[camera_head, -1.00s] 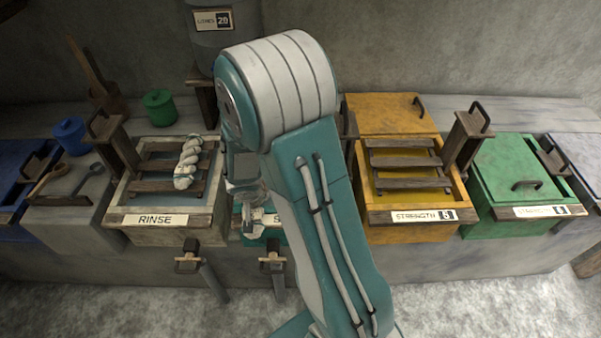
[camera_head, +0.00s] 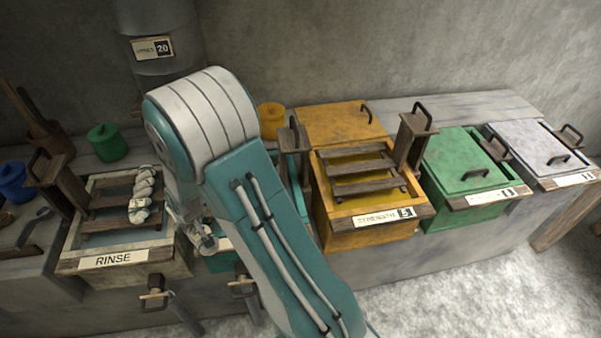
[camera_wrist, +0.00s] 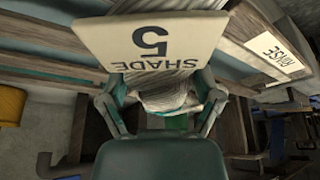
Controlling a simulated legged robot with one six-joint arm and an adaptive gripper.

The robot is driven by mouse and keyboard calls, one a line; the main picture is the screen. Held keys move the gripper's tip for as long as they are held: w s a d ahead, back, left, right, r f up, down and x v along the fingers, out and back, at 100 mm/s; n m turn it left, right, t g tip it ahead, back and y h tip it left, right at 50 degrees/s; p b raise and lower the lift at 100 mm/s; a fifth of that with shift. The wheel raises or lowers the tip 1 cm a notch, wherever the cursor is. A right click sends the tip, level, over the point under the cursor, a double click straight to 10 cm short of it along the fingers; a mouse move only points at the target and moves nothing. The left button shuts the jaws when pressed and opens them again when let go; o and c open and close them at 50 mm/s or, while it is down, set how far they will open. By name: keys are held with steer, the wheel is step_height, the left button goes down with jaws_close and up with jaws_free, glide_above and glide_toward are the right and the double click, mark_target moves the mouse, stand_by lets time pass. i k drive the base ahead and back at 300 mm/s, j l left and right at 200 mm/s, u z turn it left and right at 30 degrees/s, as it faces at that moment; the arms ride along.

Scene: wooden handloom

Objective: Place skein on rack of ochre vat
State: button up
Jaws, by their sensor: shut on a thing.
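The ochre vat (camera_head: 372,232) stands right of my arm in the head view. Its slatted wooden rack (camera_head: 362,168) is bare and lies over ochre liquid; the lid (camera_head: 340,122) is behind it. My gripper (camera_wrist: 165,118) is shut on a pale skein (camera_wrist: 168,97), seen between the fingers in the wrist view. A tag (camera_wrist: 150,40) reading "SHADE 5" hides part of the skein. In the head view my gripper (camera_head: 205,240) is mostly hidden beside my arm, left of the ochre vat and near the rinse vat's right side.
Another twisted white skein (camera_head: 143,195) lies on the rinse vat's rack (camera_head: 110,202). A teal vat (camera_head: 222,260) is mostly behind my arm. A wooden post with a handle (camera_head: 413,140) rises at the ochre vat's right. Closed green (camera_head: 465,160) and grey (camera_head: 528,148) vats stand farther right.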

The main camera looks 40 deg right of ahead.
mark_target(344, 168)
steer(key=k+l+z, duration=0.2)
steer(key=l, duration=0.35)
steer(key=k+l+z, duration=0.1)
steer(key=k+l, duration=0.15)
steer(key=i+l+z, duration=0.2)
steer(key=l, duration=0.15)
steer(key=i+l+z, duration=0.1)
steer(key=l+z, duration=0.15)
